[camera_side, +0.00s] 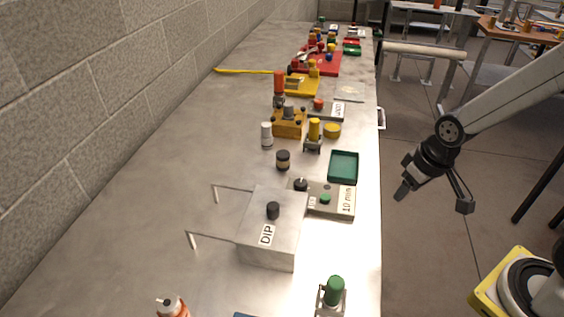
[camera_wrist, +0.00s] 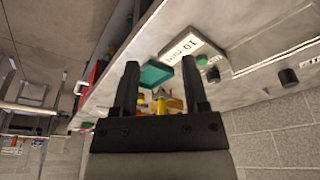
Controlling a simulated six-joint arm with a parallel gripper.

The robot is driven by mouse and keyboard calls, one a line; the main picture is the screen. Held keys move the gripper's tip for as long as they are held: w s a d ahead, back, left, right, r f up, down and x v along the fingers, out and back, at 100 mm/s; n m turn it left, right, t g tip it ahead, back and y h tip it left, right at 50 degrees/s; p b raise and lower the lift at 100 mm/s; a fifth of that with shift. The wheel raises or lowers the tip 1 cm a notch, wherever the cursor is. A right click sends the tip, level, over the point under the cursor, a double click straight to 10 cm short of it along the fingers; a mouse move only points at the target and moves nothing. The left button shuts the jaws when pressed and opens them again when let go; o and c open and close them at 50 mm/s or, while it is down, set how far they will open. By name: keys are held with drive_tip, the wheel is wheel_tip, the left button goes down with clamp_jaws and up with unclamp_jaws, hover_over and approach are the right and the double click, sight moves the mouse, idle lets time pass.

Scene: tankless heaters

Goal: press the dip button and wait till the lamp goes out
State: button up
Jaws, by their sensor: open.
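The DIP box (camera_side: 268,245) is a grey metal box with a DIP label, standing on the bench in the side view. Its black button (camera_side: 273,210) sticks up from the top. Just behind it lies a flat grey unit (camera_side: 338,212) labelled 10 min, with a green dome (camera_side: 325,198) and a black knob (camera_side: 300,184). I cannot tell whether the green dome is the lamp or whether it is lit. My gripper (camera_side: 404,191) is open and empty, off the bench's right edge, apart from the box. In the wrist view my gripper (camera_wrist: 160,85) shows two spread fingers.
A green tray (camera_side: 343,167) lies behind the 10 min unit. Two metal rods (camera_side: 213,236) reach left from the box. A green-topped piece (camera_side: 334,291) stands in front. Jars and yellow and red fixtures fill the bench farther back. The bench's left side is mostly clear beside a block wall.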

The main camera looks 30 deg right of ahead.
clamp_jaws()
idle(1.4)
